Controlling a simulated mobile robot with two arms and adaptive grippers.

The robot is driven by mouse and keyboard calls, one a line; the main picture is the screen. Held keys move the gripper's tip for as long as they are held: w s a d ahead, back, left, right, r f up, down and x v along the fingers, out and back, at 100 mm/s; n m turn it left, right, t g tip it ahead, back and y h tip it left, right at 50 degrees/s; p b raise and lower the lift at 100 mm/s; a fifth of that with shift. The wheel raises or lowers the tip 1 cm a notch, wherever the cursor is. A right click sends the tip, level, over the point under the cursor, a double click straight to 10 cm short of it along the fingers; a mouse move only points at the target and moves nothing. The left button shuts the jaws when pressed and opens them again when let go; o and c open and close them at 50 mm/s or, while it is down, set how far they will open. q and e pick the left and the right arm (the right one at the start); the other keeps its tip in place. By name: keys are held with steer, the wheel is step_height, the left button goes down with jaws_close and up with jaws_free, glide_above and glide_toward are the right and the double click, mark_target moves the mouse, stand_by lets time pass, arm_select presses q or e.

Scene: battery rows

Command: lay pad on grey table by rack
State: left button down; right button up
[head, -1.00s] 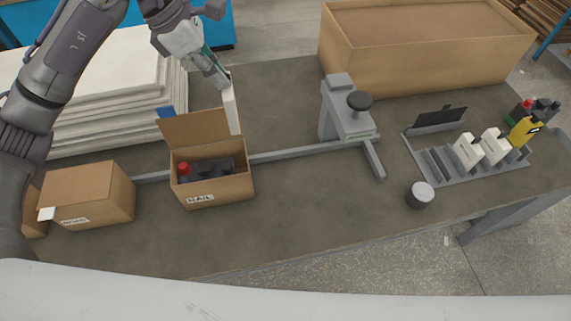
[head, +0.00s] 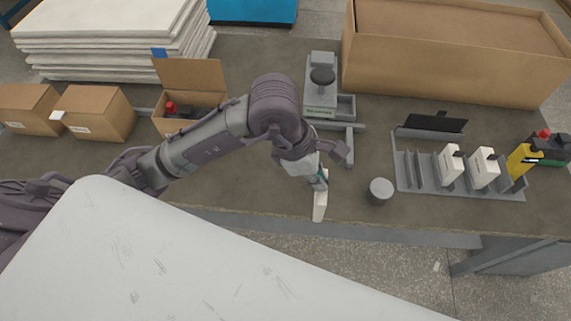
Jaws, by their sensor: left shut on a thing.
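My left gripper (head: 322,182) is shut on a thin white pad (head: 320,207), which hangs upright below the fingers near the front edge of the grey table (head: 240,195). Whether the pad touches the table cannot be told. The grey rack (head: 408,184) stands to the right of the gripper, with two white blocks and a yellow block (head: 519,159) in its right slots and its left slots empty. My right gripper is not in view.
A small grey cylinder (head: 381,192) stands between the pad and the rack. A grey press-like stand (head: 320,98) is behind the gripper. An open carton (head: 190,80), closed boxes (head: 98,113) and a large cardboard box (head: 440,75) stand further back. A dark panel (head: 432,124) is behind the rack.

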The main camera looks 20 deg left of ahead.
arm_select(q)
steer(key=w+a+f+p, duration=0.4)
steer(key=w+a+f, duration=0.4)
steer(key=f, duration=0.3)
steer(key=shift+w+a, duration=0.15)
steer(key=shift+a, duration=0.05)
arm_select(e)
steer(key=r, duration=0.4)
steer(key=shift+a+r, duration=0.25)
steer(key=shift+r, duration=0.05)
arm_select(q)
steer(key=shift+f, duration=0.15)
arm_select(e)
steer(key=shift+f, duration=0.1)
arm_select(q)
steer(key=c, duration=1.7)
jaws_free()
steer(key=o, duration=0.4)
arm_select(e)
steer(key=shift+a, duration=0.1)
